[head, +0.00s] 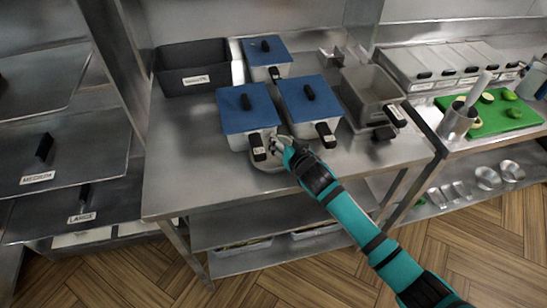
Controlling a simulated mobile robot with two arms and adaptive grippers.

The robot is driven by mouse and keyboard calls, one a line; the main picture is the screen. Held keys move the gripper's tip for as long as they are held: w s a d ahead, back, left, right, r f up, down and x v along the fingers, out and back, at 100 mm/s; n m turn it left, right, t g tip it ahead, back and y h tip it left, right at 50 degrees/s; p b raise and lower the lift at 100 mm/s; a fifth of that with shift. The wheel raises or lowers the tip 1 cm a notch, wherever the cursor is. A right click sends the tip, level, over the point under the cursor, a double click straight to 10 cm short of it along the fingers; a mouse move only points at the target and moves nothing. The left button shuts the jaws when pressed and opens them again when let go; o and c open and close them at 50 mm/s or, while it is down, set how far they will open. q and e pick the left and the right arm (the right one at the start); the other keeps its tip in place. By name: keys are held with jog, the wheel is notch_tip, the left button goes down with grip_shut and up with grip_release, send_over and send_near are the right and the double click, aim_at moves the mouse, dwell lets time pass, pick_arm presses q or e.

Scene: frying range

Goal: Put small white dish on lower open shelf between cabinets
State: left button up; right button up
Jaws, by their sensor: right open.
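A small pale dish (268,163) sits on the steel table (185,180), in front of the blue-lidded containers. My right gripper (277,146) is at the dish's upper right side, with its fingers over or beside the rim; I cannot tell whether they touch it. The gripper is open and hides part of the dish. Under the tabletop are open shelves, an upper one (215,228) and a lower one (225,267). My left gripper is not in view.
Blue-lidded containers (245,105) with black handles crowd the table's middle. A dark bin (195,68) stands behind left, a grey metal container (372,92) right. A green board (490,115) lies on the right counter. The table's front left is clear.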

jog(key=c, duration=0.7)
jog(key=shift+s, duration=0.1)
grip_shut()
jog(key=shift+f, duration=0.15)
jog(key=shift+b, duration=0.55)
jog(key=s+d+r+b, duration=0.1)
jog(key=s+d, duration=0.3)
jog(key=s, duration=0.4)
jog(key=s+d+b, duration=0.1)
jog(key=s+d, duration=0.3)
jog(key=s, duration=0.4)
jog(key=s+d+r+m+h, duration=0.1)
jog(key=d+r+m+h, duration=0.1)
jog(key=d+r, duration=0.3)
jog(key=s+d+r+m+t+h, duration=0.1)
jog(key=s+d+r+m+h, duration=0.1)
jog(key=d+r, duration=0.3)
jog(key=shift+d+m+h, duration=0.4)
jog(key=shift+d+h, duration=0.4)
jog(key=shift+d, duration=0.4)
jog(key=shift+f, duration=0.1)
